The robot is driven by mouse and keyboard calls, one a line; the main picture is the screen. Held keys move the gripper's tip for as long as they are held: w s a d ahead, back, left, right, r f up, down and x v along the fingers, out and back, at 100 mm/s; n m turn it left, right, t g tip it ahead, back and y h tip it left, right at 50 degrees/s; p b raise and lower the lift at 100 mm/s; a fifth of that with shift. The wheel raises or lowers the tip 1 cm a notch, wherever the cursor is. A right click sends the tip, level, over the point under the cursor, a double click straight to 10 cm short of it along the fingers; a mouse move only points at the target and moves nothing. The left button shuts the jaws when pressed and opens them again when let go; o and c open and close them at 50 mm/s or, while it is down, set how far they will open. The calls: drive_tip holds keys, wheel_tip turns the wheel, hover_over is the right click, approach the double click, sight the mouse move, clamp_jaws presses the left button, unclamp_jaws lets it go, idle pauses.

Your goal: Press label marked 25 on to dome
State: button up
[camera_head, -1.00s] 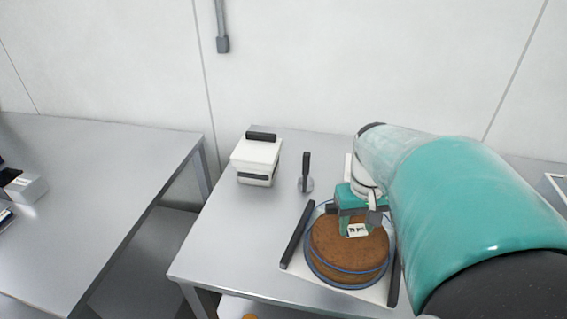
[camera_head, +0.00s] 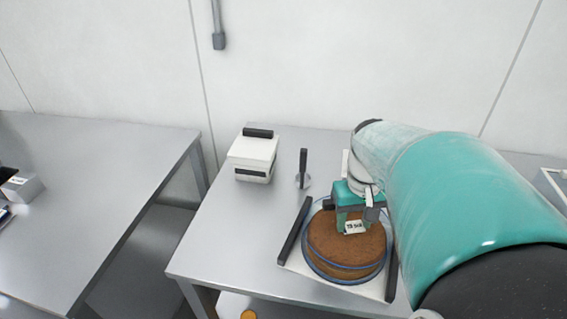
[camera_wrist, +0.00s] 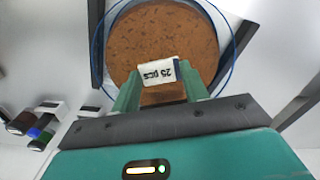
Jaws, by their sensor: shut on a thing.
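A white label marked 25 pcs (camera_head: 355,227) sits at the tips of my gripper (camera_head: 356,208); it also shows in the wrist view (camera_wrist: 159,72). My gripper (camera_wrist: 161,90) is shut on the label piece, with a brown block-like part between the green fingers. The clear dome with a blue rim (camera_head: 344,281) covers a brown round (camera_head: 338,245); its blue edge shows in the wrist view (camera_wrist: 98,50). The label is over the back part of the dome. I cannot tell whether it touches the dome.
The dome is on a white tray (camera_head: 377,284) with dark side handles. A white box with a dark handle (camera_head: 252,155) and a small upright dark-handled tool (camera_head: 303,165) stand to the left on the grey table (camera_head: 228,235). A second table (camera_head: 70,190) lies across a gap.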

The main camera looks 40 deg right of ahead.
drive_tip(key=shift+f, duration=0.45)
idle(0.3)
drive_tip(key=o, duration=1.2)
drive_tip(key=shift+r, duration=0.1)
drive_tip(key=shift+r, duration=3.4)
